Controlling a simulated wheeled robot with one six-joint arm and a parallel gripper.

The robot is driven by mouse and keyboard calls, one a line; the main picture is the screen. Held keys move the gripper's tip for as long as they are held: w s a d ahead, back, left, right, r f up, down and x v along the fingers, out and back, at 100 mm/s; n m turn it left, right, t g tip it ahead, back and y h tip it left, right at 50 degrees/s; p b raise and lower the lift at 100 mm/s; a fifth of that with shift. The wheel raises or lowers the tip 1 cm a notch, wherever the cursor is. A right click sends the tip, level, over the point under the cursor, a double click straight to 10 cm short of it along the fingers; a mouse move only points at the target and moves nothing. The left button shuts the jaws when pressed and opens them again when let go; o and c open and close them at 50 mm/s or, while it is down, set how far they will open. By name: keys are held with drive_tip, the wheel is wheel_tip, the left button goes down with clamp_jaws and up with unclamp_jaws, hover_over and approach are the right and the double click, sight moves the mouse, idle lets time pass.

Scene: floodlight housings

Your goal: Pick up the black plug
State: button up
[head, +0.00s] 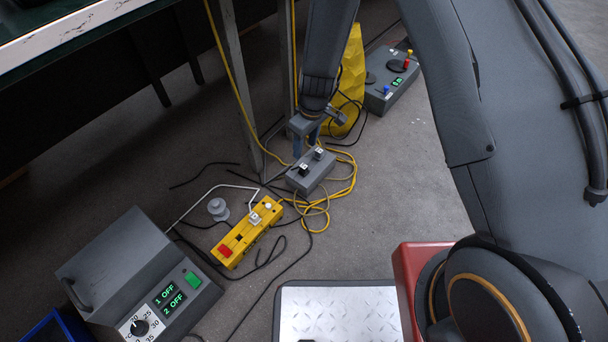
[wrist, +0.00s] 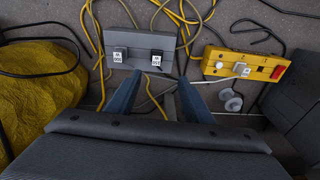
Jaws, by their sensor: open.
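A grey socket box (head: 316,177) lies on the floor, with two plugs on top carrying white labels. The black plug (head: 302,170) is at its nearer left end in the head view; the other, greyer plug (head: 318,154) is at the far end. In the wrist view the black plug (wrist: 156,60) is at the box's right and the greyer plug (wrist: 119,57) at its left. My gripper (head: 306,142) is open and empty beside the box. Its blue fingertips (wrist: 159,80) flank the black plug's position in the wrist view; I cannot tell their height above it.
A yellow power strip (head: 236,240) with a red switch and pale plug lies left of the box. Loose yellow and black cables surround both. A grey control unit (head: 150,275), table leg (head: 236,85), yellow object (head: 352,80) and second control box (head: 388,85) stand around.

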drive_tip(key=b, duration=0.2)
hover_over(304, 166)
drive_tip(key=f, duration=0.7)
drive_tip(key=shift+s+d+f, duration=0.15)
drive_tip(key=shift+s+f, duration=0.1)
drive_tip(key=shift+f, duration=0.1)
drive_tip(key=shift+w+a+f+b, duration=0.15)
drive_tip(key=shift+f+b, duration=0.7)
drive_tip(key=shift+f, duration=0.6)
drive_tip(key=shift+w+a+f+b, duration=0.1)
drive_tip(key=shift+f+b, duration=0.75)
drive_tip(key=shift+f, duration=0.55)
drive_tip(key=shift+r, duration=0.1)
drive_tip(key=c, duration=1.1)
